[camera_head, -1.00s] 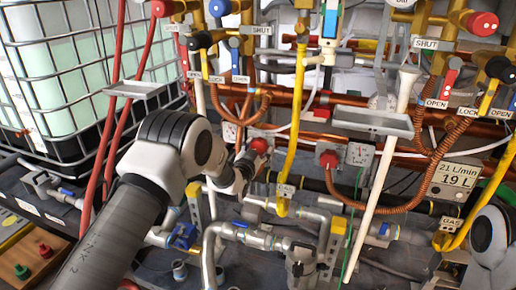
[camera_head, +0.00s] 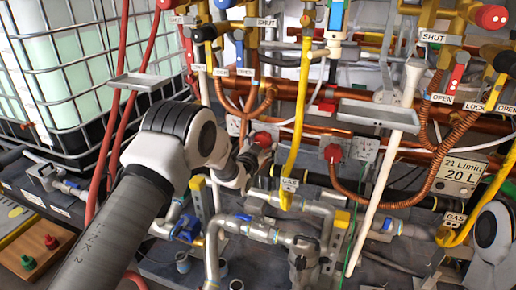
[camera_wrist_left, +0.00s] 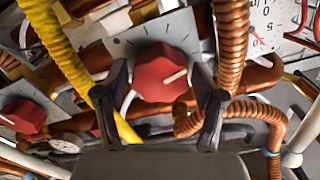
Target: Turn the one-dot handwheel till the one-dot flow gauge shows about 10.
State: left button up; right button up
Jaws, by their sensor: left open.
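In the left wrist view a red knob (camera_wrist_left: 162,76) with a white pointer line sits between the two dark fingers of my left gripper (camera_wrist_left: 162,88). The gripper is open around the knob; I cannot tell whether either finger touches it. The pointer line slants to the upper right. In the head view the left gripper (camera_head: 250,160) is at the red knob (camera_head: 263,140), partly hidden by my wrist. A white dial gauge (camera_wrist_left: 268,22) with a red needle is cut off at the top right of the wrist view. No dot marks are readable. My right gripper is not in view.
A second red knob (camera_head: 333,153) stands right of the first. A yellow pipe (camera_head: 299,100) runs between them. A display (camera_head: 462,172) reads 21 L/min and 20 L. Copper coils, pipes and valves crowd the panel. A caged white tank (camera_head: 70,65) stands at the left.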

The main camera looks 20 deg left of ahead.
pick_arm(q)
jog(key=s, duration=1.1)
jog(key=shift+s+a, duration=0.2)
jog(key=shift+s, duration=0.05)
jog(key=s+f+g, duration=0.2)
jog(key=s+f, duration=0.2)
jog(key=f, duration=0.4)
jog(key=s+f+g, duration=0.2)
jog(key=s+f, duration=0.2)
jog(key=f, duration=0.4)
jog(key=s+a+f+n+g, duration=0.1)
jog(key=s+f+g, duration=0.3)
jog(key=s+f, duration=0.5)
jog(key=s+f+n+g, duration=0.2)
jog(key=s+f+g, duration=0.25)
jog(key=s, duration=0.85)
jog(key=s+n+g, duration=0.2)
jog(key=s+g, duration=0.3)
jog(key=s, duration=0.8)
notch_tip(320, 180, up, 24)
jog(key=p, duration=2.4)
jog(key=shift+s+y+p, duration=0.3)
jog(key=shift+s, duration=0.1)
